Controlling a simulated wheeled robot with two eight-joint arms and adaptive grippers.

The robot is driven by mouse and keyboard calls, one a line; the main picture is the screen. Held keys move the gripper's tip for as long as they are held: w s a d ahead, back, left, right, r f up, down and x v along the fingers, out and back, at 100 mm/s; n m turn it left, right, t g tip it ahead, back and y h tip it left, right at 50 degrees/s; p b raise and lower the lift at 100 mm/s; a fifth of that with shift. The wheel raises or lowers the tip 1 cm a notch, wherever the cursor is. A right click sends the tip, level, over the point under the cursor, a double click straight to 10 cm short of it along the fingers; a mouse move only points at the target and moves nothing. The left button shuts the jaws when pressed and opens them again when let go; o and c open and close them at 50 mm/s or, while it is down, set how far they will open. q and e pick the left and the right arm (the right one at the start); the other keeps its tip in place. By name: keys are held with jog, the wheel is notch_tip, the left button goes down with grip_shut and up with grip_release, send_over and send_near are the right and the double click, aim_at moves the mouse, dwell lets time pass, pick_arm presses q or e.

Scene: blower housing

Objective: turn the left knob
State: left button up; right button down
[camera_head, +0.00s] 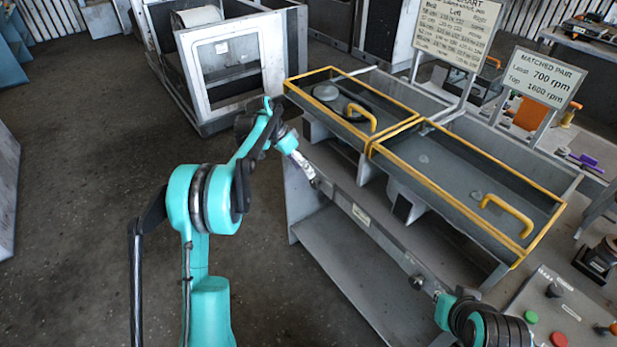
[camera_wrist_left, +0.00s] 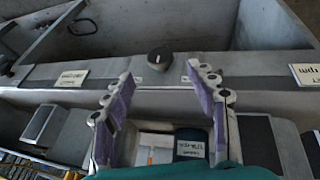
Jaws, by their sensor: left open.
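The left knob (camera_wrist_left: 159,58) is a round black knob with a light mark on top, on the grey front rail of the housing. In the left wrist view it lies just beyond my left gripper (camera_wrist_left: 160,76), roughly centred between the purple-padded fingers. The fingers are open, with nothing between them. In the head view my left gripper (camera_head: 311,176) is at the left end of the front rail (camera_head: 382,242), and it hides the knob there. My right arm (camera_head: 480,322) is at the lower right; its fingers are too small to read.
Two yellow-edged covers with yellow handles (camera_head: 361,116) (camera_head: 507,214) lie over the housing. A label plate (camera_wrist_left: 71,78) is left of the knob. Signs (camera_head: 456,32) (camera_head: 541,77) stand behind. A button panel (camera_head: 550,310) is at the lower right. Open floor lies left.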

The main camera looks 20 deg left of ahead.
pick_arm(q)
jog(key=v, duration=0.5)
dwell(0.3)
jog(key=s+d+r+n+t+y, duration=0.1)
jog(key=s+d+r+n, duration=0.2)
jog(key=s, duration=0.5)
jog(key=s+d+r+n+t+y, duration=0.1)
jog(key=s+d+r+y, duration=0.15)
jog(key=s+r, duration=0.4)
jog(key=s+d+f+n+t, duration=0.1)
jog(key=s+f, duration=0.2)
jog(key=s, duration=0.4)
jog(key=s+f+n+t+y, duration=0.1)
jog(key=s+f, duration=0.1)
jog(key=s, duration=0.4)
jog(key=s+d+f+n+t, duration=0.1)
jog(key=s+f, duration=0.2)
jog(key=s, duration=0.4)
jog(key=shift+s+d+f, duration=0.3)
jog(key=shift+d, duration=0.05)
